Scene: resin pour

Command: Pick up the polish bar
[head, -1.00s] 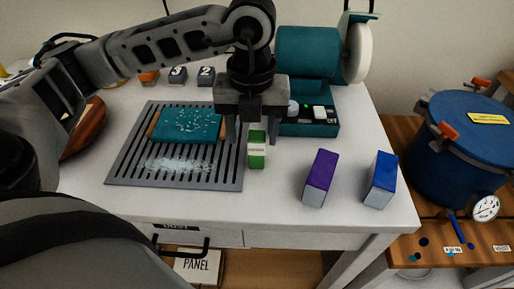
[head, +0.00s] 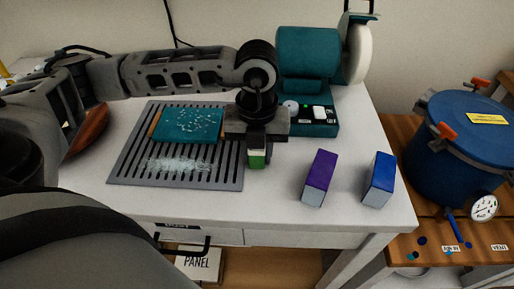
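Three small bars stand on the white table: a green one with a white label (head: 257,160), a purple one (head: 318,178) and a blue one (head: 380,180). I cannot tell from any readable marking which is the polish bar. My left gripper (head: 258,148) is low over the green bar, pointing down, and covers its top. Only the bar's lower front shows, beside the slotted grate's right edge. The fingers are mostly hidden, so whether they are shut on it is unclear. My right gripper is out of view.
A teal block (head: 187,126) lies on the grey slotted grate (head: 122,172), with pale flakes on both. The teal buffing machine (head: 308,52) stands behind my gripper. A blue pressure pot (head: 462,150) is at the right.

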